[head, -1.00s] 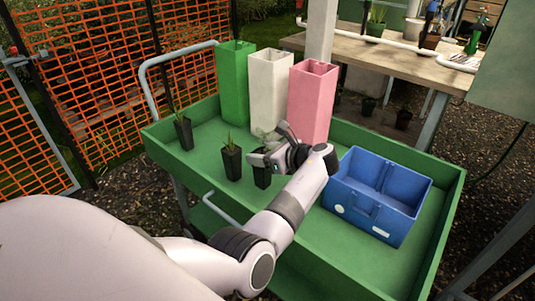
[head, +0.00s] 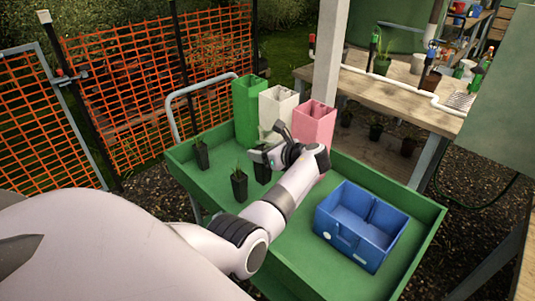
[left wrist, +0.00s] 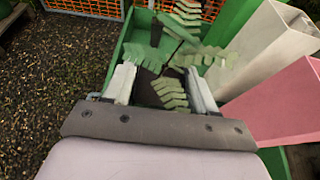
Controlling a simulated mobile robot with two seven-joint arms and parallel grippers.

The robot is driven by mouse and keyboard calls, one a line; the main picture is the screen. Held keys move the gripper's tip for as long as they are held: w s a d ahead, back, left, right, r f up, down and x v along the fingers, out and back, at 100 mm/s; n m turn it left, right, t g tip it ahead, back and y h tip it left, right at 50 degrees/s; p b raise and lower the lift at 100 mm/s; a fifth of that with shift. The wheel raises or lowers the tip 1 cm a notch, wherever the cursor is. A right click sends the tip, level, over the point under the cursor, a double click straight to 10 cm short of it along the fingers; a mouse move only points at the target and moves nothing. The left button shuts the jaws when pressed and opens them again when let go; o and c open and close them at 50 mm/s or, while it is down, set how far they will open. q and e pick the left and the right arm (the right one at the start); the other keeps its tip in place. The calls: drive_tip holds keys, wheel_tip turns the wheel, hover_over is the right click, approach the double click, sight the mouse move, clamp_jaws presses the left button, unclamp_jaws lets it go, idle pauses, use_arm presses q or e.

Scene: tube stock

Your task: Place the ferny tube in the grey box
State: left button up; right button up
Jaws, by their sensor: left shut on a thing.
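The ferny tube (head: 262,171) is a small black square pot with green fern leaves. My left gripper (head: 264,154) is shut on it and holds it above the green tray. In the left wrist view the fern leaves (left wrist: 178,88) spread between and over the fingers and hide much of the dark pot. I see no grey box. A blue box (head: 340,243) with a divider stands open on the right part of the tray, apart from the gripper. My right gripper is not in view.
Two other black tubes with plants (head: 239,186) (head: 201,155) stand on the green tray (head: 420,238). Tall green (head: 248,108), white (head: 272,110) and pink (head: 315,125) square containers stand along its back, close behind the gripper. Bare tray floor lies left of the blue box.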

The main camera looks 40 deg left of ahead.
use_arm(q)
drive_tip(key=shift+r, duration=0.75)
